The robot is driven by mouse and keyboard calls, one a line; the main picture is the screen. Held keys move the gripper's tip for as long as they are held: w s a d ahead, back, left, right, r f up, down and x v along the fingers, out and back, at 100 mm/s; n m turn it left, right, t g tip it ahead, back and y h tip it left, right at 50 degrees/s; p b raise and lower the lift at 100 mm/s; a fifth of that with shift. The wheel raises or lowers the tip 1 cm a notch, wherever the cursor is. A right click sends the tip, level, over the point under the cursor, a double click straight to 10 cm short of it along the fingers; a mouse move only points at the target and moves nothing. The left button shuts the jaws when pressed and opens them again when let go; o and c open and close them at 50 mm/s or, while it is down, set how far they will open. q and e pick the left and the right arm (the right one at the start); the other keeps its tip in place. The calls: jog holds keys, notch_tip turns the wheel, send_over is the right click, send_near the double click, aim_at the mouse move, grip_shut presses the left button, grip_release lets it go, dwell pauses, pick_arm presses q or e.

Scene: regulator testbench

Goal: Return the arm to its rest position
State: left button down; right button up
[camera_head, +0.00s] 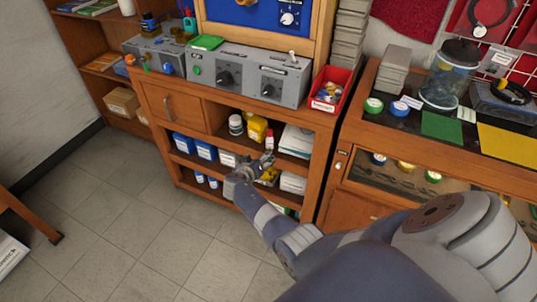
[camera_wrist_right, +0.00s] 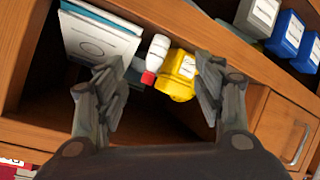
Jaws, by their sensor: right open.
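My right arm (camera_head: 285,222) reaches from the lower right of the head view toward the open shelves of the wooden bench. Its gripper (camera_head: 264,168) is in front of the shelves. In the wrist view the two fingers of this gripper (camera_wrist_right: 158,85) are spread wide with nothing gripped. Beyond them, on the shelf, are a white bottle with a red cap (camera_wrist_right: 155,56) and a yellow container (camera_wrist_right: 179,76). The right finger overlaps the yellow container's edge in the picture; I cannot tell whether they touch. My left gripper is not in view.
The wooden bench (camera_head: 205,182) has shelves with a white jar (camera_head: 236,124), blue boxes (camera_head: 205,149) and a white stack (camera_head: 296,141). A grey control box (camera_head: 236,77) and a red bin (camera_head: 332,88) stand on top.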

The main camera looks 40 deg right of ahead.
jog(key=shift+s+d+f, duration=0.15)
jog(key=shift+s+f, duration=0.3)
jog(key=shift+f, duration=0.05)
